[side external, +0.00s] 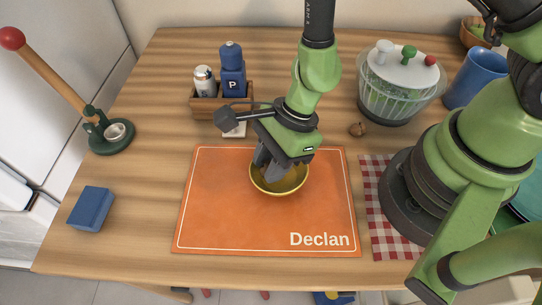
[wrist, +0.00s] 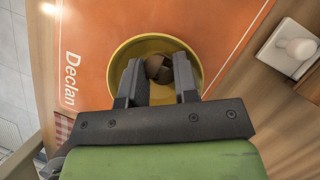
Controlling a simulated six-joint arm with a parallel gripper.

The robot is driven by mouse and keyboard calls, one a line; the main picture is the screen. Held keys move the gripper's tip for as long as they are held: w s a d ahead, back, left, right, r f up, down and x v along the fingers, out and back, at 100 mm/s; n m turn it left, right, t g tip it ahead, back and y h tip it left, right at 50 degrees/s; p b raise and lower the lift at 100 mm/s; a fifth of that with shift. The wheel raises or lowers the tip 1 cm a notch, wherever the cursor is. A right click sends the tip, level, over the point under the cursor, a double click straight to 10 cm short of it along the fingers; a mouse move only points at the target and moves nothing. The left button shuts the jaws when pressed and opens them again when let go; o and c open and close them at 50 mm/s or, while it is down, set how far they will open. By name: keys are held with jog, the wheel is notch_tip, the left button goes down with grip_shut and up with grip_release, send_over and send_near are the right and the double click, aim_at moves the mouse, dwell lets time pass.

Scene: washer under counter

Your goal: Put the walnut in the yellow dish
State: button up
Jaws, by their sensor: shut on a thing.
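The yellow dish (side external: 294,187) stands on the orange mat, and my gripper (side external: 268,172) reaches down into it from above. In the wrist view the dish (wrist: 196,58) lies around the fingertips of my gripper (wrist: 158,72). The gripper is shut on a brown, rounded walnut (wrist: 157,67), which shows between the two fingers within the dish's outline. I cannot tell whether the walnut touches the dish's bottom. In the side view the fingers and the dish's wall hide it.
The orange mat (side external: 222,222) is clear around the dish. A caddy (side external: 208,106) with shakers stands behind it. A blue box (side external: 91,209) and a green tool (side external: 111,136) are on the left.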

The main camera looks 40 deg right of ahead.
jog(key=shift+f, duration=0.15)
jog(key=o, duration=0.7)
jog(key=shift+r, duration=0.6)
jog(key=s+d+r+n+t, duration=0.1)
jog(key=d+r+n, duration=0.3)
jog(key=r, duration=0.6)
jog(key=s+d+r+n+t, duration=0.1)
jog(key=d+r+n+t, duration=0.2)
jog(key=r, duration=0.8)
jog(key=shift+s+d+r+n+t+h, duration=0.45)
jog(key=shift+s+d+r+n, duration=0.65)
jog(key=shift+n, duration=0.5)
jog(key=shift+s+d+r+n+t+h, duration=0.45)
jog(key=shift+s+d+r+n, duration=0.65)
jog(key=shift+n, duration=0.5)
jog(key=shift+s+d+r+n+t+h, duration=0.3)
jog(key=shift+s+d+r+n+h, duration=0.2)
jog(key=shift+s+d+r+n, duration=0.7)
